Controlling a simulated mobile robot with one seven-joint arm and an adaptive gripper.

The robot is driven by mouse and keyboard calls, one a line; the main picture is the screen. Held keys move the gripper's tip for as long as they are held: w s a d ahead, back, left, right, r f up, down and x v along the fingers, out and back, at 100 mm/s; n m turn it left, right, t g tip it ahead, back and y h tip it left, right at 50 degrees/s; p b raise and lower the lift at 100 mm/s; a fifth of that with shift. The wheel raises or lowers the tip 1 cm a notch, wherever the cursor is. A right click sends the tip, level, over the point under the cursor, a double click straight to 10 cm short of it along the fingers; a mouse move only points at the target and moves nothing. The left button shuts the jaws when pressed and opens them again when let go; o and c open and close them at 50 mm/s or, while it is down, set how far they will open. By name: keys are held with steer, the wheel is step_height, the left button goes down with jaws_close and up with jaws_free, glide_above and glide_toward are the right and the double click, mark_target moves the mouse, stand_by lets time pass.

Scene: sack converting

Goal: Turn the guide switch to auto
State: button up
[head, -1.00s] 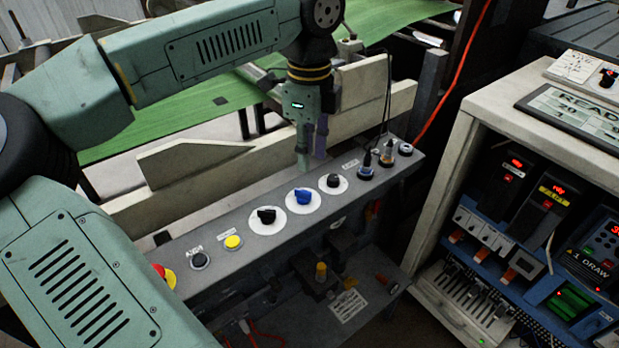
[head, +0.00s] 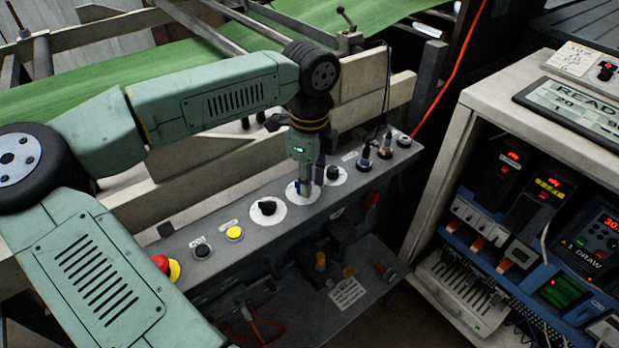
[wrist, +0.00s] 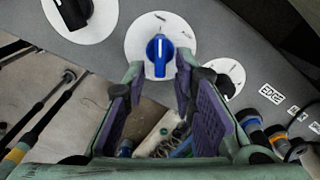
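A blue knob (wrist: 158,55) sits on a round white dial on the grey control panel (head: 218,268). In the wrist view its white pointer line is roughly upright. My gripper (wrist: 158,68) is open, with a fingertip on either side of the blue knob's near end; I cannot tell whether they touch it. In the head view my gripper (head: 311,190) is low over this dial and mostly hides the knob. A larger black knob (head: 267,207) is left of it and a smaller black knob (head: 333,172) right of it. The dial labels are unreadable, so I cannot tell which is the guide switch.
A yellow button (head: 234,233), a black button (head: 202,250) and a red emergency button (head: 161,262) are on the panel's left. Upright plugs with cables (head: 385,148) stand at its right end. A cream cabinet (head: 505,75) is at right. Beige rails lie behind the panel.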

jaws_close()
steer(key=shift+f+b, duration=0.1)
steer(key=shift+b, duration=0.25)
steer(key=m+b, duration=0.2)
steer(key=m, duration=0.1)
steer(key=shift+s+a+f+b, duration=0.1)
steer(key=shift+s+f+b, duration=0.05)
steer(key=shift+b, duration=0.2)
steer(key=m+b, duration=0.1)
steer(key=m, duration=0.1)
steer(key=m+b, duration=0.2)
steer(key=shift+s+a, duration=0.15)
steer(key=shift+a, duration=0.05)
steer(key=shift+s+a+r+m+b, duration=0.15)
steer(key=shift+m+b, duration=0.2)
steer(key=shift+m, duration=0.9)
steer(key=shift+a+r+m+b, duration=0.15)
steer(key=shift+m+b, duration=0.2)
steer(key=shift+m, duration=0.9)
